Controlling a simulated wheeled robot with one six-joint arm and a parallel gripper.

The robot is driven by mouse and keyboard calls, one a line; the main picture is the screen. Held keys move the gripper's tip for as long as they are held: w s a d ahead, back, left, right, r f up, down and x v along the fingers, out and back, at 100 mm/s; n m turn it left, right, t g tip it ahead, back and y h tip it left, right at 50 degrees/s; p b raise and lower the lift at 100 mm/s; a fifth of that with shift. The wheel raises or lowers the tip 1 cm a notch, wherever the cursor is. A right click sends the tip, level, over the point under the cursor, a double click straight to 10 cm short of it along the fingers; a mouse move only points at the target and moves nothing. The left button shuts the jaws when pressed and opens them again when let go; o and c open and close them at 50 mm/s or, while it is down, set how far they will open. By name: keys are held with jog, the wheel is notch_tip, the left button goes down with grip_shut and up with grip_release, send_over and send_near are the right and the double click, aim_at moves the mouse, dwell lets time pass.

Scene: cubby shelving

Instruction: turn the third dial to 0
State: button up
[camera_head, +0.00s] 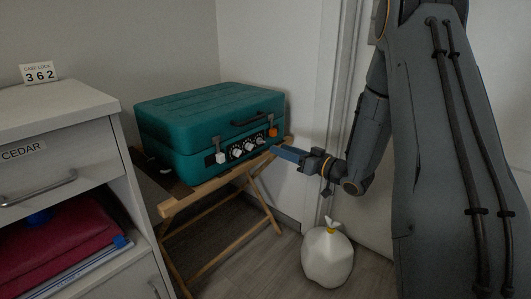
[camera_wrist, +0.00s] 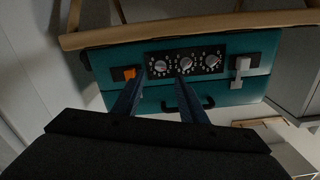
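A teal case (camera_head: 205,120) with a black handle lies on a folding wooden stand. Its front has a dark panel with three light round dials in a row. The dial beside the orange latch is rightmost in the head view (camera_head: 260,141) and leftmost in the upside-down wrist view (camera_wrist: 160,68). The middle dial (camera_wrist: 186,67) and the far dial (camera_wrist: 210,60) sit beside it. Their pointer settings are too small to read. My gripper (camera_wrist: 157,77) is open and empty, its fingertips in front of the panel, roughly either side of the dial by the orange latch. Contact cannot be told.
The orange latch (camera_head: 273,132) and a pale latch (camera_head: 220,157) flank the dials. A card (camera_head: 39,73) reading "CASE LOCK 362" stands on the white cabinet (camera_head: 60,110) at left. A white tied bag (camera_head: 328,258) sits on the floor below my arm. A wall is behind.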

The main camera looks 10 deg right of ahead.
aim_at(263, 142)
jog(key=shift+b+x, duration=1.1)
jog(key=shift+x, duration=2.75)
grip_shut()
